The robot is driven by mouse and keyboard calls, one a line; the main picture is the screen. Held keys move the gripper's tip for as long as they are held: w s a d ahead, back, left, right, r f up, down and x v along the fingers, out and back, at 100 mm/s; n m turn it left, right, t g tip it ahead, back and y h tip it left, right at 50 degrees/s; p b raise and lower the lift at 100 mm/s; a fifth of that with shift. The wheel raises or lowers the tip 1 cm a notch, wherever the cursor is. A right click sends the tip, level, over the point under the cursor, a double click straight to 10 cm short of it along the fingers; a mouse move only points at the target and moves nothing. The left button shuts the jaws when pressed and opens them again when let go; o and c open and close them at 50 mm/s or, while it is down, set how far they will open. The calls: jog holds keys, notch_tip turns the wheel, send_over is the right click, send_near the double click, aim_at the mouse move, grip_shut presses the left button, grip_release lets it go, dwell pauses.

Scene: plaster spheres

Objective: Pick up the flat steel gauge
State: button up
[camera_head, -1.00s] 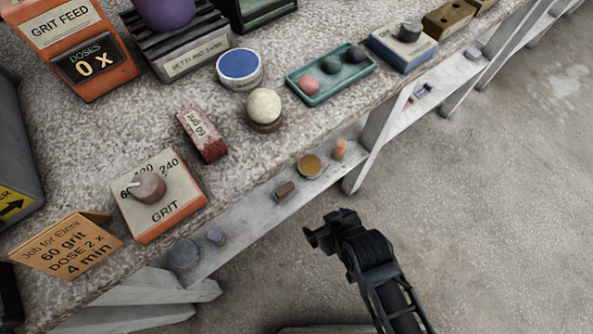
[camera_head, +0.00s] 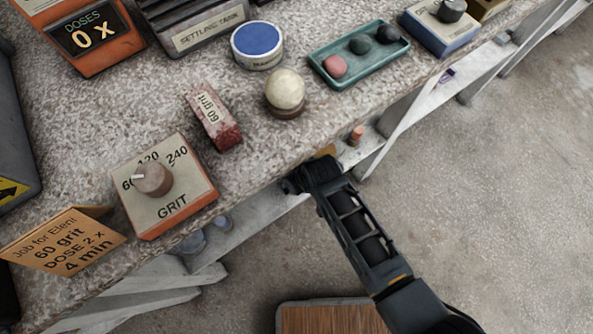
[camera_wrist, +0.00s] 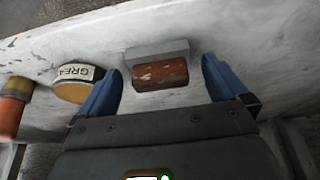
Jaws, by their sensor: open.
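In the wrist view, a flat grey piece (camera_wrist: 157,50), possibly the steel gauge, lies on the white lower shelf, directly against or behind a rusty brown block (camera_wrist: 160,76). I cannot tell whether the two are joined. My gripper (camera_wrist: 161,66) is open, with a blue finger on either side of the brown block and nothing held. In the head view my gripper (camera_head: 303,178) is at the bench's front edge, over the lower shelf. My arm and the bench edge hide the grey piece and the brown block there.
A round tin marked GREA (camera_wrist: 76,84) and an orange cylinder (camera_wrist: 14,104) stand left of the gripper in the wrist view. The stone bench top (camera_head: 285,140) overhangs the white shelf (camera_head: 258,218). A white leg (camera_head: 385,143) stands right of the gripper.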

jog(key=shift+w+a+f, duration=0.1)
jog(key=shift+f, duration=0.35)
jog(key=c, duration=1.3)
jog(key=shift+r, duration=0.1)
